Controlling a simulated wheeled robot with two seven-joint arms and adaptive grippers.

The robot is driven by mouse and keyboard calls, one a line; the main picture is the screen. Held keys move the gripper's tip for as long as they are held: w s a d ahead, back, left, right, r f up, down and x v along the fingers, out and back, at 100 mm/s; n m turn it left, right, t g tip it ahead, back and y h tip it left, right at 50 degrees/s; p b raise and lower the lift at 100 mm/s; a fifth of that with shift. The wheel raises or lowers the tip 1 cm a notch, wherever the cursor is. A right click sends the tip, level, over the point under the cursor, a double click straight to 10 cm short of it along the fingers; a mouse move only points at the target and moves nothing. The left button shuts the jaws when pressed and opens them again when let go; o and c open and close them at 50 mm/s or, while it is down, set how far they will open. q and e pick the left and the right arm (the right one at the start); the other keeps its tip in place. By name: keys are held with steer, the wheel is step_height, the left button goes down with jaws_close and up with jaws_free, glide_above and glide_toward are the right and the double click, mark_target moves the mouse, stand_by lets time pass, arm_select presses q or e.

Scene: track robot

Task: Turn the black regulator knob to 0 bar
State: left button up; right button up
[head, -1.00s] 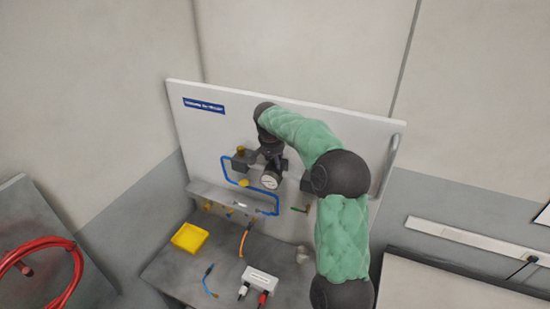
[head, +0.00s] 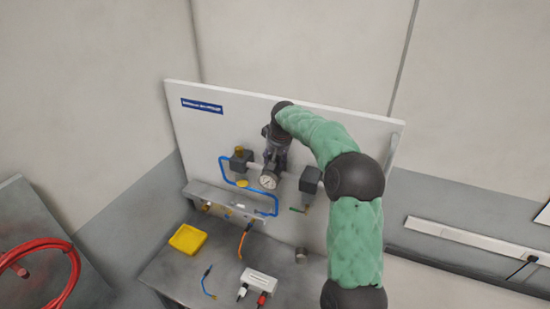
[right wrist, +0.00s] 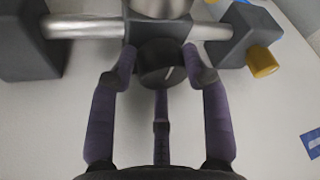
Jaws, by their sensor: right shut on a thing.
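The black regulator knob (right wrist: 155,74) shows in the right wrist view, with a short white mark on its face. My right gripper (right wrist: 160,60) is shut on it, with fingers at its left and right sides and a third finger below. In the head view my right gripper (head: 275,156) reaches down the panel from above and hides the knob. The round pressure gauge (head: 269,181) is just below it, with a white dial; its reading is too small to make out. My left gripper is not in view.
Dark valve blocks stand left (head: 241,160) and right (head: 311,180) of the regulator on the white panel (head: 350,140). Blue tubing (head: 224,170) runs across it. A yellow tray (head: 188,240), cables and a white box (head: 260,281) lie on the bench below.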

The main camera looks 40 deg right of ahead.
steer(key=shift+w+r, duration=0.2)
steer(key=shift+r, duration=0.2)
steer(key=o, duration=1.1)
steer(key=shift+c, duration=0.2)
steer(key=shift+w+a+f, duration=0.1)
steer(key=shift+w+f, duration=0.05)
steer(key=shift+f, duration=0.15)
steer(key=shift+s+r, duration=0.2)
steer(key=v, duration=1.1)
steer(key=shift+r, duration=0.25)
